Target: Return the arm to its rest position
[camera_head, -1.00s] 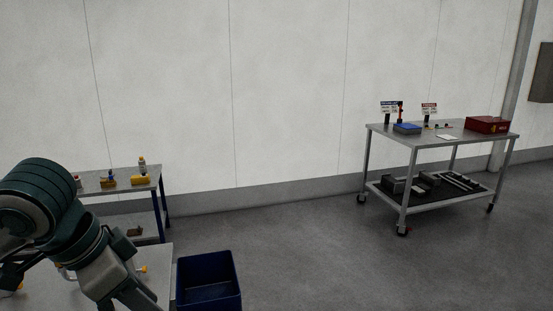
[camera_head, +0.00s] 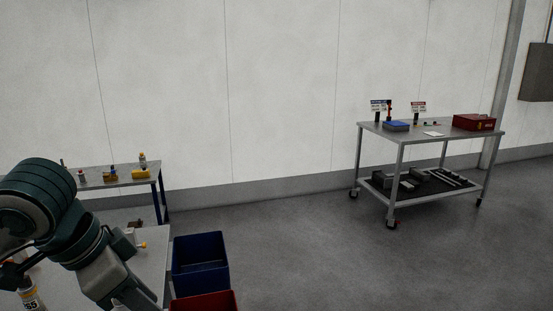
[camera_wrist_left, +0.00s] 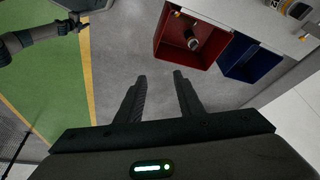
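My left arm (camera_head: 75,235) comes in from the left in the head view, bent over a light table, with its lower end cut off by the bottom edge. In the left wrist view, my left gripper (camera_wrist_left: 160,75) has its two dark fingers apart with nothing between them. Grey floor shows behind the fingers. A red bin (camera_wrist_left: 222,58) lies beyond the fingertips, with a dark cylindrical part (camera_wrist_left: 191,38) inside it. My right gripper cannot be made out in either view.
A blue bin (camera_head: 200,262) stands beside the light table (camera_head: 150,270), behind a red bin (camera_head: 205,303). A labelled bottle (camera_head: 30,297) is at lower left. A back bench (camera_head: 125,179) holds small bottles. A wheeled cart (camera_head: 430,137) stands right; floor between is clear.

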